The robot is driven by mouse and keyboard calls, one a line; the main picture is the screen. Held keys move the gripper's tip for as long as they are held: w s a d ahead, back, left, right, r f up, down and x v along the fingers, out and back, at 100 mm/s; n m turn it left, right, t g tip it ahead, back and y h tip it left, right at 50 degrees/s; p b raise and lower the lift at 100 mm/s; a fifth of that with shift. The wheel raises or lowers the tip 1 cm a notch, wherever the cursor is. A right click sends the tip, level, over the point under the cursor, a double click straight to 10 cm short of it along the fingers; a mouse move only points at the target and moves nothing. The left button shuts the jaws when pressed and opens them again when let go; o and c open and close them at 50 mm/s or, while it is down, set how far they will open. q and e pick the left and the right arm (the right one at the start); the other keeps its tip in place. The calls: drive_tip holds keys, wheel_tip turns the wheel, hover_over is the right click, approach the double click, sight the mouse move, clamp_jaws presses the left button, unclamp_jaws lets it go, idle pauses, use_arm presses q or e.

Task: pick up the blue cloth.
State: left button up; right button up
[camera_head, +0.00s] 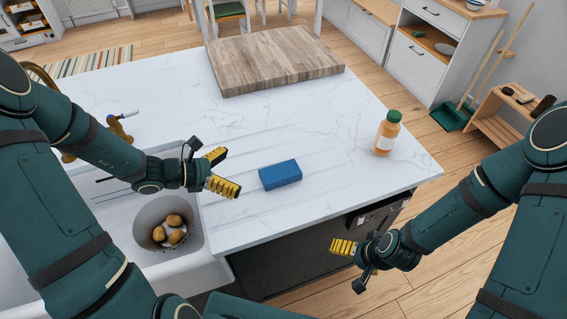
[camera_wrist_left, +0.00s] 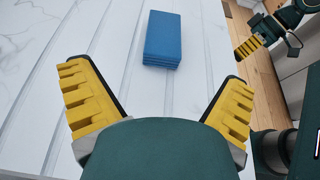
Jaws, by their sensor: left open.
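The blue cloth (camera_head: 280,174) is a folded, block-like stack lying flat on the white marble counter. It also shows in the left wrist view (camera_wrist_left: 163,40), ahead of the fingers and roughly between their lines. My left gripper (camera_head: 222,171) is open and empty, just left of the cloth and apart from it. Its two yellow fingers (camera_wrist_left: 158,100) are spread wide in the left wrist view. My right gripper (camera_head: 343,247) is beyond the counter's front edge, away from the cloth; its jaw state is unclear.
A sink with a bowl of potatoes (camera_head: 171,234) lies below my left gripper. An orange bottle with a green cap (camera_head: 387,133) stands to the right of the cloth. A wooden board (camera_head: 275,60) lies at the back. The counter around the cloth is clear.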

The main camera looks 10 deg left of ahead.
sight(276, 172)
use_arm(q)
drive_tip(key=x, duration=0.4)
drive_tip(key=b+x, duration=0.1)
drive_tip(key=x, duration=0.8)
drive_tip(key=shift+s+d+f, duration=0.1)
drive_tip(key=shift+s+d, duration=0.05)
drive_tip(key=shift+s, duration=0.15)
drive_tip(key=c, duration=1.2)
